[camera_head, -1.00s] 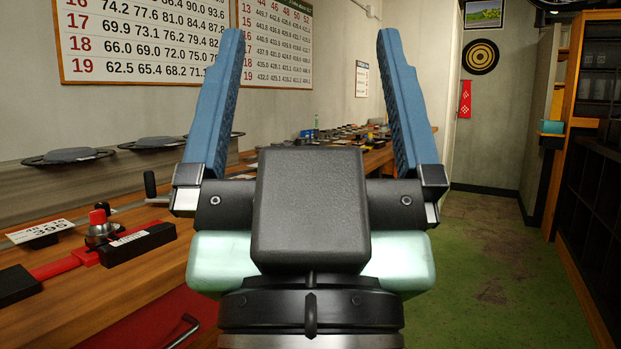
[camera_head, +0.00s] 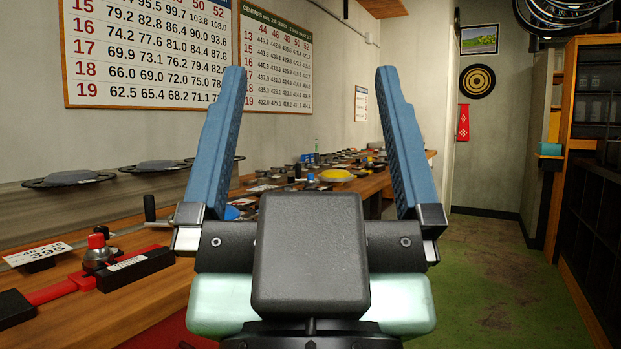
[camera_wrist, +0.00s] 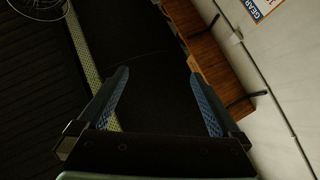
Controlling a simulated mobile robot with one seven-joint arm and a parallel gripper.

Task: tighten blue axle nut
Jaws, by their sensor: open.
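My gripper (camera_head: 312,140) is in the middle of the head view, its two blue fingers pointing up and spread wide apart. It is open, with nothing between the fingers. It also shows open and empty in the wrist view (camera_wrist: 160,85). I cannot make out a blue axle nut in either view. A small blue item (camera_head: 311,178) shows on the far part of the bench between the fingers, too small to identify. My gripper's body hides part of the bench behind it.
A wooden workbench (camera_head: 150,240) runs along the left wall. It carries a red and black tool (camera_head: 138,268), a price card (camera_head: 38,254) and several small parts farther back. Dark shelving (camera_head: 590,200) stands at the right. The green floor (camera_head: 490,290) between them is clear.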

